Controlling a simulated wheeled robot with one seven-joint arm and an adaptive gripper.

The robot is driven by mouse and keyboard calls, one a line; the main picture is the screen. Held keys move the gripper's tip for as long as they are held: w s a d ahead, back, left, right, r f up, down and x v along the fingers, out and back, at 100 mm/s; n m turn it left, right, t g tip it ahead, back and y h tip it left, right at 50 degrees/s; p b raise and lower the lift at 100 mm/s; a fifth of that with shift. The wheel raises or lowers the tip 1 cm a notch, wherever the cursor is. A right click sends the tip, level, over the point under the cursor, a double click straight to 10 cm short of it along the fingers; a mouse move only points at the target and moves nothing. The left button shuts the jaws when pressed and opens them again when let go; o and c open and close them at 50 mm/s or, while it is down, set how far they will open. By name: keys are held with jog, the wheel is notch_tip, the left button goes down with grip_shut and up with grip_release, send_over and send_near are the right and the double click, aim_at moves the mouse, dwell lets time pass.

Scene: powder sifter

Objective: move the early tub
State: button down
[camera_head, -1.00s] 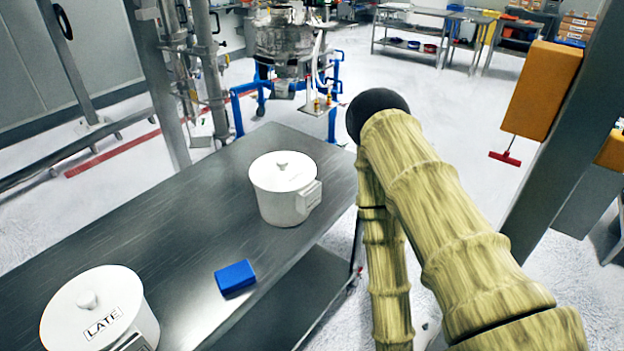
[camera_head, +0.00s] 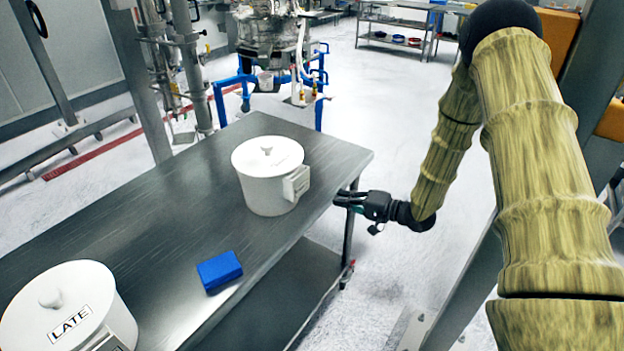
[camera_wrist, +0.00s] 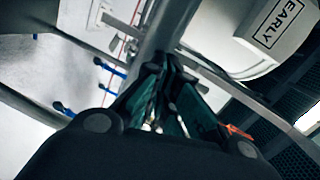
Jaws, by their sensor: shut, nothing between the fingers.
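The early tub (camera_head: 268,182) is a white lidded tub with a round knob and a boxy handle on its right side. It stands upright on the steel table near the right edge. In the wrist view its handle carries an EARLY label (camera_wrist: 279,22) at the upper right. My gripper (camera_head: 340,200) is shut and empty, just right of the table edge and apart from the tub. In the wrist view my dark fingers (camera_wrist: 165,85) point toward the table edge.
The steel table (camera_head: 150,235) also holds a second white tub (camera_head: 72,318) labelled LATE at the lower left. A blue block (camera_head: 219,271) lies between the tubs. A blue-framed machine (camera_head: 270,45) stands behind the table. The floor right of the table is clear.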

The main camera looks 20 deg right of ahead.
jog(key=d+r+g+y+b, duration=0.1)
jog(key=d+r+y, duration=0.25)
jog(key=r, duration=0.25)
jog(key=x, duration=0.3)
jog(key=p+x, duration=0.1)
jog(key=x, duration=0.2)
jog(key=p+x, duration=0.1)
jog(key=x, duration=0.2)
jog(key=shift+w+r, duration=0.25)
jog(key=shift+w, duration=0.3)
jog(key=a+p, duration=0.1)
jog(key=a, duration=0.2)
jog(key=shift+s, duration=0.1)
jog(key=shift+a+f+p, duration=0.1)
jog(key=shift+a+p, duration=0.25)
jog(key=shift+a, duration=0.25)
jog(key=shift+s, duration=0.1)
jog(key=s+a+b, duration=0.1)
jog(key=a, duration=0.9)
jog(key=s+a+b, duration=0.1)
jog(key=s+a, duration=0.1)
jog(key=a, duration=0.8)
jog(key=s+a+b, duration=0.1)
jog(key=a, duration=0.9)
jog(key=shift+s+a, duration=0.15)
jog(key=shift+a, duration=0.5)
